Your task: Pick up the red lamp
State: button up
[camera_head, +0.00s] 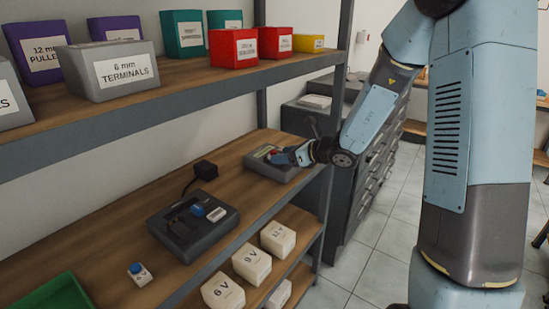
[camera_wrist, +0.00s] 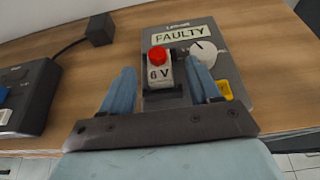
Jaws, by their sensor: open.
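The red lamp (camera_wrist: 158,57) has a red cap on a white block marked "6 V". It sits in a dark holder on a grey box (camera_wrist: 233,85) labelled "FAULTY". In the head view, the red lamp (camera_head: 274,153) is a small red spot beside my gripper (camera_head: 283,157). In the wrist view, my gripper (camera_wrist: 160,70) is open, with one blue finger on each side of the lamp. Gaps show between the fingers and the lamp. The lower part of the lamp is partly hidden by the holder.
A dark device (camera_head: 170,232) with a blue-capped part stands to the left, near a black cube (camera_head: 206,169). A loose blue-capped block (camera_head: 139,274) lies nearer. A green tray (camera_head: 62,291) is at the front left. An upper shelf (camera_head: 200,76) with bins overhangs the bench.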

jog(key=shift+x, duration=1)
jog(key=c, duration=1.1)
